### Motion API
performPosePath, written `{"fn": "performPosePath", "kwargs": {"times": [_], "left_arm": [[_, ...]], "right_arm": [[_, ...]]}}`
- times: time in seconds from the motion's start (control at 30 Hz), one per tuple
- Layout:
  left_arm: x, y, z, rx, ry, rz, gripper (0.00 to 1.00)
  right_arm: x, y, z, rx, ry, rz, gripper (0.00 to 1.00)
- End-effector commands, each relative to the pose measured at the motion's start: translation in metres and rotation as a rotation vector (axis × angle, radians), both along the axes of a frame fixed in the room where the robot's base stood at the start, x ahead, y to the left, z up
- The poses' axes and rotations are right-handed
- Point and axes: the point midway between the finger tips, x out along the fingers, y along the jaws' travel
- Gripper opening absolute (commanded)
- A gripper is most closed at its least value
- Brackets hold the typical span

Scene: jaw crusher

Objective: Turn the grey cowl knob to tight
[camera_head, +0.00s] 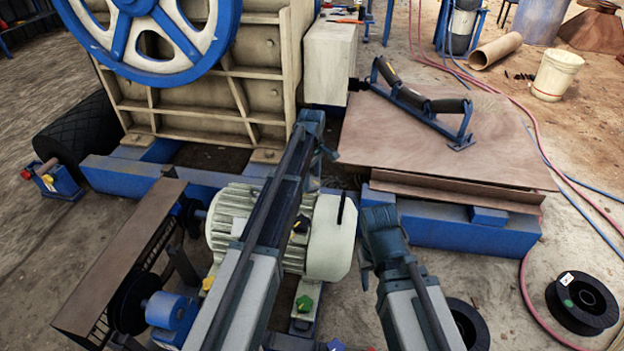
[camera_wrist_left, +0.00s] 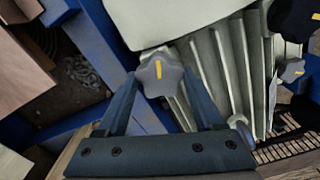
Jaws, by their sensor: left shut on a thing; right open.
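The grey knob (camera_wrist_left: 160,74) has rounded lobes and a short yellow mark, which points up the picture in the left wrist view. It sits at the edge of the pale cowl (camera_wrist_left: 165,18), beside the ribbed motor body (camera_wrist_left: 220,65). My left gripper (camera_wrist_left: 160,88) is shut on this knob, one finger on each side. In the head view my left arm hides the gripped knob, and the motor's cowl (camera_head: 332,245) shows to its right. My right gripper (camera_head: 376,262) is open and empty, just right of the cowl.
A dark knob with a yellow mark (camera_head: 301,224), a green knob (camera_head: 304,303) and a yellow knob (camera_head: 207,284) are near the motor. A brown plate (camera_head: 450,150) with a roller frame lies behind right. The crusher's blue flywheel (camera_head: 135,45) is at upper left.

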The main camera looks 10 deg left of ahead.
Motion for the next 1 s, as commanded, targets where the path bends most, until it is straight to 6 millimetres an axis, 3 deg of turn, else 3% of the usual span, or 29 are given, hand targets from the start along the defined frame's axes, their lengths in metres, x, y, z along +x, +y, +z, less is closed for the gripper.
{"fn": "performPosePath", "kwargs": {"times": [0.37, 1.0], "left_arm": [[0.0000, -0.0001, -0.0001, 0.000, 0.000, -0.103, 0.13], [0.0000, -0.0001, -0.0002, 0.000, 0.000, -0.685, 0.13]], "right_arm": [[0.0000, 0.0000, -0.0001, 0.000, 0.000, 0.000, 0.47], [0.0000, 0.0000, -0.0002, 0.000, 0.000, 0.000, 0.47]]}}
